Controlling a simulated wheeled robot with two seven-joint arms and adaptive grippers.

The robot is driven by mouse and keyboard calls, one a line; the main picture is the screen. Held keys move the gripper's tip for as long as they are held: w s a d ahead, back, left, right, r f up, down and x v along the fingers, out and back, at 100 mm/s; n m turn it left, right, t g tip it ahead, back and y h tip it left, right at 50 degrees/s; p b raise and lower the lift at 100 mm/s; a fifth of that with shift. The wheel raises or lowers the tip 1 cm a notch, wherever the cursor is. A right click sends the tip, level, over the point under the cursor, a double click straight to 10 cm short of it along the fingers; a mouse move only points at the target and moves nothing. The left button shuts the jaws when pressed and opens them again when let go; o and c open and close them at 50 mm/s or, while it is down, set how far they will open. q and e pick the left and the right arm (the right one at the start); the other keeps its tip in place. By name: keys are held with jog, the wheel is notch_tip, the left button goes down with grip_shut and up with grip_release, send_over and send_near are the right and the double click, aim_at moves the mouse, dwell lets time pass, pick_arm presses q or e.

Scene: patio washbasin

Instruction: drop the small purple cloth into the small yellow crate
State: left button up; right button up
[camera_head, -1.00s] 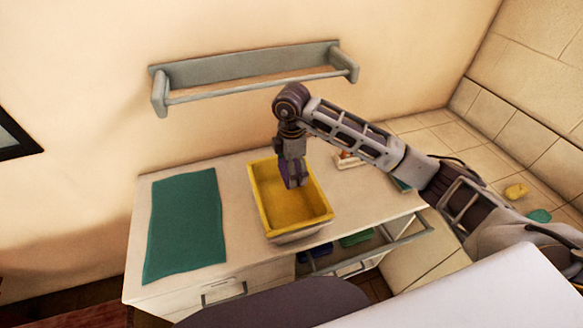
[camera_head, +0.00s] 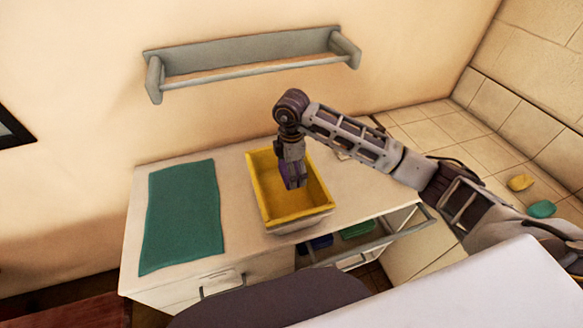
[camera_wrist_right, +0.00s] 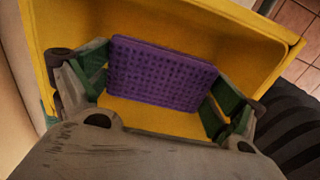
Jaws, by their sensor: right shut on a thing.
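The small yellow crate (camera_head: 262,196) stands on the white cabinet top, its opening facing up. My right gripper (camera_head: 293,181) reaches down into the crate's opening. It is shut on the small purple cloth (camera_wrist_right: 162,75), a flat waffle-textured piece held between both fingers. In the head view the cloth (camera_head: 286,176) shows only as a small purple patch beside the fingers. In the right wrist view the yellow crate walls (camera_wrist_right: 210,18) surround the cloth, and some crate floor shows below it. Whether the cloth touches the floor cannot be told. My left gripper is out of view.
A green cloth (camera_head: 182,215) lies flat on the cabinet top (camera_head: 235,250) left of the crate. An open drawer (camera_head: 385,240) below holds blue and green items. A grey wall shelf with a rail (camera_head: 250,62) hangs behind. Yellow (camera_head: 520,182) and teal (camera_head: 541,208) pieces lie at right.

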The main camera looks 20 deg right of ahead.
jog(key=shift+f, duration=0.1)
jog(key=o, duration=0.6)
jog(key=shift+r, duration=0.2)
jog(key=shift+r, duration=5.8)
jog(key=shift+s, duration=0.1)
